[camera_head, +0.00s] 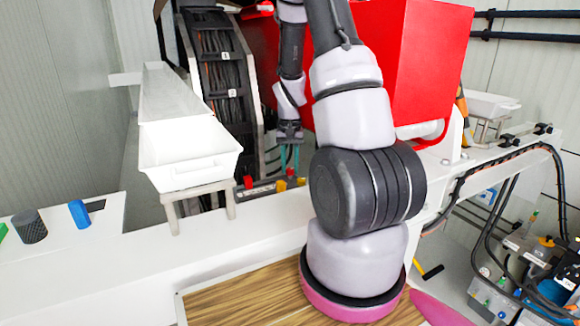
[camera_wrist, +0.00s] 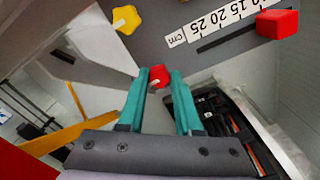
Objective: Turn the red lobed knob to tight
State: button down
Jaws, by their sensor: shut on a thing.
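The red lobed knob (camera_wrist: 159,74) sits between the teal fingertips of my gripper (camera_wrist: 159,78) in the wrist view. My gripper is shut on it, one finger on each side. Its front lobes show; its mount is hidden. In the head view, my gripper (camera_head: 289,164) points down behind the white beam, with a small red piece between its fingertips. Too little of the knob shows to tell how tight it is.
In the wrist view, a yellow lobed knob (camera_wrist: 126,19), a centimetre scale (camera_wrist: 225,20) and a red block (camera_wrist: 277,23) are close by. A white trough (camera_head: 190,160) and a cable chain (camera_head: 222,75) stand left of my arm. A red cabinet (camera_head: 430,60) stands behind.

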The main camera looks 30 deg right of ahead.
jog(key=shift+w+m, duration=0.1)
jog(key=shift+m, duration=0.5)
jog(key=c, duration=0.6)
grip_release()
notch_tip(320, 180, up, 11)
jog(key=shift+f, duration=0.1)
notch_tip(320, 180, up, 13)
jog(key=n+t+y, duration=0.1)
jog(key=t, duration=0.2)
send_over(289, 169)
jog(key=s+a, duration=0.6)
jog(key=a, duration=0.1)
jog(key=s+a+r+n+t, duration=0.1)
jog(key=s+a+r+t, duration=0.1)
jog(key=s, duration=0.4)
jog(key=s+a+r+n+t+y, duration=0.1)
jog(key=s+a+r+t, duration=0.1)
jog(key=s+a+r, duration=0.3)
jog(key=shift+s+a+r, duration=0.25)
jog(key=shift+s+r, duration=0.35)
jog(key=shift+s, duration=0.35)
